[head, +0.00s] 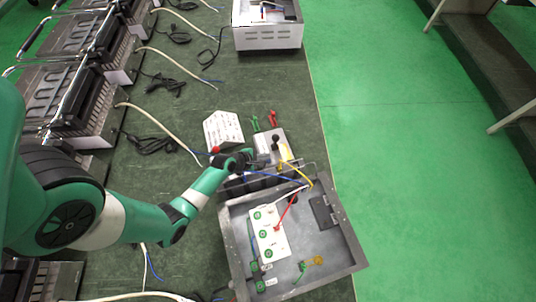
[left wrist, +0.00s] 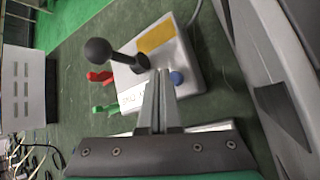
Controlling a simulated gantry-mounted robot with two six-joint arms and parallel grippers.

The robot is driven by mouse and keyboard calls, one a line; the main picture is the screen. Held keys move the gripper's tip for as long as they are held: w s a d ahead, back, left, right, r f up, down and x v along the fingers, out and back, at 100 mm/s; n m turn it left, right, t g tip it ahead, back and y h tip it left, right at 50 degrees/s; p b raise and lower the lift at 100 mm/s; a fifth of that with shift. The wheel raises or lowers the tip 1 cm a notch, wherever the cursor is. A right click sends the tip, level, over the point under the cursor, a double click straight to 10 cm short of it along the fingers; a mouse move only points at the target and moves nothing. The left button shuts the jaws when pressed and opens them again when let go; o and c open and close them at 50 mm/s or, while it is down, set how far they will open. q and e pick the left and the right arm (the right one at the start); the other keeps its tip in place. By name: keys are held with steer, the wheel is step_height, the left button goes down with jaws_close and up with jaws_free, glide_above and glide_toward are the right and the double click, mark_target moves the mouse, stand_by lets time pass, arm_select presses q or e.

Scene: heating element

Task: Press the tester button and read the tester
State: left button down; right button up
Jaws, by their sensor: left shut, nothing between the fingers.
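The tester (head: 265,142) is a small pale box on the dark green bench, and it also shows in the left wrist view (left wrist: 192,62). It has a yellow panel (left wrist: 156,37), a black ball-topped lever (left wrist: 98,51) and a blue button (left wrist: 177,77). My left gripper (head: 265,158) is shut and empty at the tester's near side. In the left wrist view its fingertips (left wrist: 160,74) are right beside the blue button; I cannot tell whether they touch it. The panel shows no legible reading. My right gripper is not in view.
Red (head: 272,119) and green (head: 255,124) clips lie beyond the tester. A white printed card (head: 223,130) stands left of it. An open metal box (head: 335,252) with wiring is close on the near side. Toasters and cables line the left.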

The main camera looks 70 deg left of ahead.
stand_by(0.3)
arm_select(q)
steer(key=shift+f, duration=0.45)
steer(key=shift+f+b, duration=0.45)
steer(key=shift+b, duration=0.05)
stand_by(0.5)
steer(key=shift+r+p, duration=0.9)
steer(key=shift+p, duration=0.1)
step_height(320, 180, up, 5)
steer(key=p, duration=0.5)
stand_by(0.8)
